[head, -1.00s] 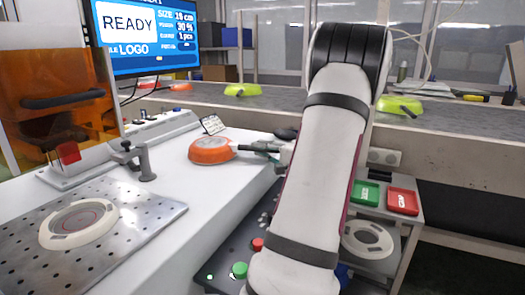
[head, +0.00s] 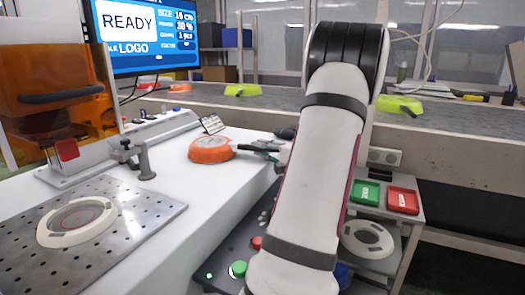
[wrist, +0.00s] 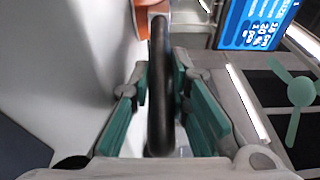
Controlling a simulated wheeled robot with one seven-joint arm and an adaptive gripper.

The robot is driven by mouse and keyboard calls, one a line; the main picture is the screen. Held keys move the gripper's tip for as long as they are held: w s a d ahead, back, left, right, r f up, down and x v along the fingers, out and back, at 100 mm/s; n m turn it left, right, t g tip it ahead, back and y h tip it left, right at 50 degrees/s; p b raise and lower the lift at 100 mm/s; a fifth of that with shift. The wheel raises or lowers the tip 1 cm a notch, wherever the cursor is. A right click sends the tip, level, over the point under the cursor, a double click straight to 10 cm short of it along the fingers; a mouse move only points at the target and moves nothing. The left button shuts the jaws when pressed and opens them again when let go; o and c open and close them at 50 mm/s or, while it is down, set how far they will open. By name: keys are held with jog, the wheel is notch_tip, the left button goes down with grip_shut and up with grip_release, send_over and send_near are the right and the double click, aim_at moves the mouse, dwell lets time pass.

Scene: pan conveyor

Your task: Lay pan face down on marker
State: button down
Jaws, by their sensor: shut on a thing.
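An orange pan (head: 211,150) is at the far end of the white worktop, its orange outer side up and its handle pointing right. I cannot tell whether its rim touches the worktop. My gripper (head: 265,148) is at the handle, partly hidden by my arm. In the wrist view my gripper (wrist: 163,112) has its green-padded fingers on both sides of the dark handle (wrist: 160,75), and a bit of the orange pan (wrist: 150,8) shows at the top. The marker's perforated metal plate (head: 150,215) carries a pale round ring fixture (head: 76,221), empty, at the left.
A grey clamp post (head: 143,165) and an orange-windowed enclosure (head: 50,95) stand by the plate. A screen (head: 140,35) reads READY. A conveyor with lime-green pans (head: 399,105) runs behind. Green (head: 366,193) and red (head: 402,200) boxes are at the right. Worktop between pan and plate is clear.

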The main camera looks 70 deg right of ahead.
jog(key=c, duration=1.4)
grip_release()
jog(key=shift+c, duration=0.2)
jog(key=shift+f, duration=0.15)
jog(key=shift+s+a+f, duration=0.1)
jog(key=shift+f, duration=0.1)
jog(key=v, duration=1.1)
jog(key=shift+s+r, duration=0.4)
jog(key=shift+r, duration=0.05)
